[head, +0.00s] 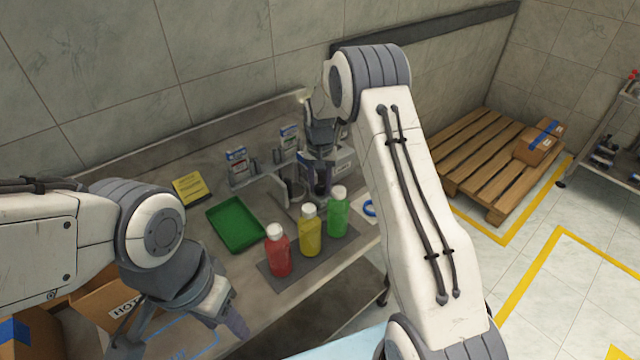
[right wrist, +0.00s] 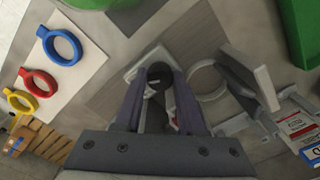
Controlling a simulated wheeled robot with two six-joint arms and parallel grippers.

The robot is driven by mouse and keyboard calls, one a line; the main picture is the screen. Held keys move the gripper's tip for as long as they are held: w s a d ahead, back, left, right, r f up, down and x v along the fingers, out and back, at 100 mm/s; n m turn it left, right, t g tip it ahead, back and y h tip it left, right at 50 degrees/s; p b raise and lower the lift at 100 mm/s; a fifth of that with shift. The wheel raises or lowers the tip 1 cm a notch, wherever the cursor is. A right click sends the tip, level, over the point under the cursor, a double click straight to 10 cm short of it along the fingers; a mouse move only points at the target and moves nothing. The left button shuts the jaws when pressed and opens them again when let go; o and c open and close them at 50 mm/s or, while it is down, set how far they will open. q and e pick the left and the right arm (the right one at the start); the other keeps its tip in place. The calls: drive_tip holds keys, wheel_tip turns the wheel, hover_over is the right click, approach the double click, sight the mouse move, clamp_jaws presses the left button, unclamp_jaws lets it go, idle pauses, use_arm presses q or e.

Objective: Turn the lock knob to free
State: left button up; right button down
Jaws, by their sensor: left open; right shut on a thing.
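The lock knob (right wrist: 157,77) is a dark round piece with a light mark. It sits between the fingertips of my right gripper (right wrist: 160,92) in the right wrist view, and the fingers are shut on it. In the head view my right gripper (head: 319,182) points down at the feeder behind the bottles, and the knob is mostly hidden there. I cannot tell the knob's exact turn angle.
Red (head: 278,252), yellow (head: 310,235) and green (head: 338,215) bottles stand close in front of the right gripper. A green tray (head: 212,212) lies to their left. A grey ring (right wrist: 207,80) is beside the knob.

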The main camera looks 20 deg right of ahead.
sight(320, 186)
idle(0.4)
drive_tip(key=c, duration=0.5)
unclamp_jaws()
wheel_tip(320, 186, up, 11)
drive_tip(key=b, duration=0.1)
drive_tip(key=shift+f+b, duration=0.2)
drive_tip(key=shift+b, duration=0.1)
